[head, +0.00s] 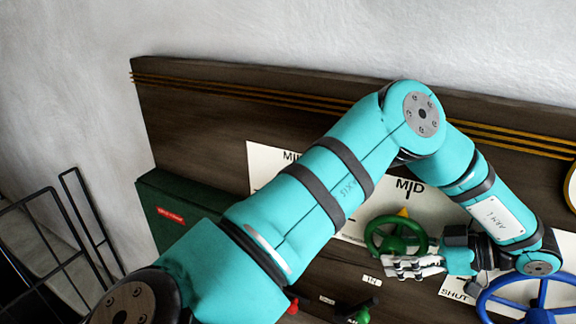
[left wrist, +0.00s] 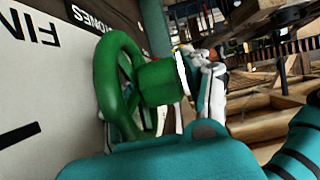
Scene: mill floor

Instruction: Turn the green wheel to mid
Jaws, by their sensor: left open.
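The green wheel (head: 392,243) is mounted on a pale plate (head: 436,212) on the dark board. The plate reads MID above the wheel, and a small yellow-orange pointer (head: 403,212) shows at the wheel's top. My left gripper (head: 402,267) is open at the lower right of the wheel; its pale fingers overlap the wheel's lower edge in the head view. In the left wrist view the wheel's rim (left wrist: 107,80) and hub (left wrist: 158,83) are close, with the fingers (left wrist: 205,85) beside the hub. I cannot tell whether they touch. My right gripper is out of view.
A blue wheel (head: 538,316) is at the lower right, near a SHUT label. A dark green box (head: 180,222) is on the left of the board, and a black wire rack (head: 48,245) stands farther left. Small red and green knobs sit below the wheel. My arm hides much of the board.

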